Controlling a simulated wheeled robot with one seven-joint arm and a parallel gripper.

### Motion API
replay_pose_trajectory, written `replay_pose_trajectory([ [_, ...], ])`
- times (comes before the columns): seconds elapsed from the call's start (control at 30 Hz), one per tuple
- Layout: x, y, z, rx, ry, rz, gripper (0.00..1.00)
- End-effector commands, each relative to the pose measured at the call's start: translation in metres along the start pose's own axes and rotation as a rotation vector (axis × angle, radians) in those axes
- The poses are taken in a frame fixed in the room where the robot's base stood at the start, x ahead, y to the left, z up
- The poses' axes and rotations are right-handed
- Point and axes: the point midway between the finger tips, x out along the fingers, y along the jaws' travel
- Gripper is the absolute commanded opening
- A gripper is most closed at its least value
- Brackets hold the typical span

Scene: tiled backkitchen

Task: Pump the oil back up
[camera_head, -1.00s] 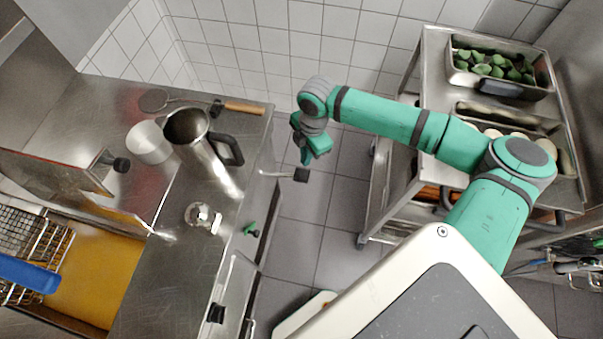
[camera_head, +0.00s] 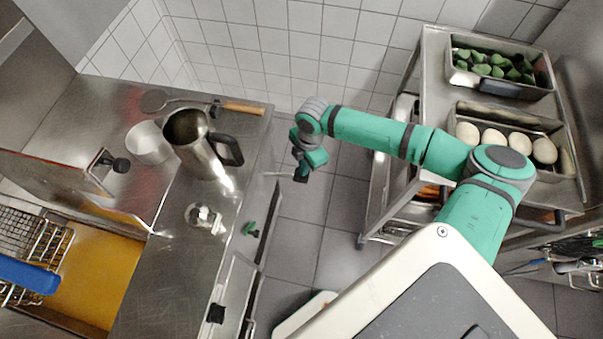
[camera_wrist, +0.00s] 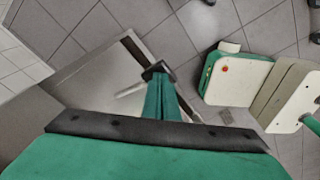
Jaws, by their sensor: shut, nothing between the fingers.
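A metal lever rod (camera_head: 278,174) sticks out from the front of the steel counter and ends in a black knob (camera_head: 301,177). My gripper (camera_head: 304,168) is over the knob end, its fingers shut with nothing between them. In the wrist view the closed green fingers (camera_wrist: 160,98) point at the black knob (camera_wrist: 156,70), and the pale rod (camera_wrist: 130,91) runs left from it. I cannot tell whether the fingertips touch the knob. Yellow oil (camera_head: 93,279) shows in the fryer vat at the lower left.
A steel jug (camera_head: 192,145), a white cup (camera_head: 148,143) and a wooden-handled utensil (camera_head: 243,108) are on the counter (camera_head: 165,265). A green handle (camera_head: 250,229) projects from its front. A trolley (camera_head: 433,75) with food trays stands right. Tiled floor lies between.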

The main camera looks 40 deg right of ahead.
Motion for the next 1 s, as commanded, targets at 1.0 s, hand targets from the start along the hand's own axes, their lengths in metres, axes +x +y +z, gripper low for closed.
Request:
replay_pose_trajectory([
  [1.0, 0.044, 0.001, 0.002, -0.002, 0.005, 0.003, 0.00],
])
